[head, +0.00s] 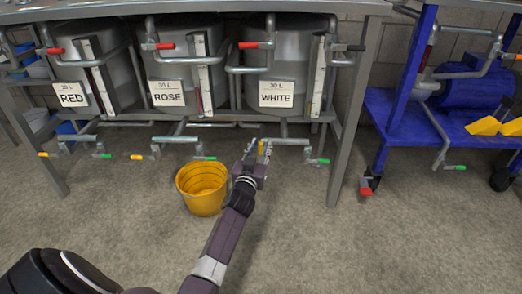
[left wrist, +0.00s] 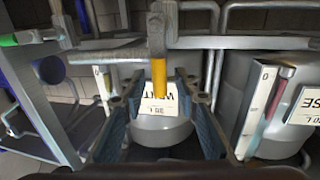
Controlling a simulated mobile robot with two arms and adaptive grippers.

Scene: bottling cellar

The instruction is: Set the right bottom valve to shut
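Under the WHITE tank (head: 276,62), a bottom valve has a yellow-orange handle (head: 261,148) and another has a green handle (head: 319,161) to its right. My left gripper (head: 256,157) is at the yellow-orange handle. In the left wrist view, which looks upside down, this handle (left wrist: 158,72) hangs between the spread fingers of my left gripper (left wrist: 155,100). The fingers are open, with gaps on both sides of the handle. The green handle (left wrist: 22,38) shows at the upper left there. My right gripper is not in view.
A yellow bucket (head: 203,188) stands on the floor left of my left gripper. RED (head: 71,94) and ROSE (head: 168,92) labels mark the other tanks, with similar valves below. A blue cart (head: 440,125) stands at right.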

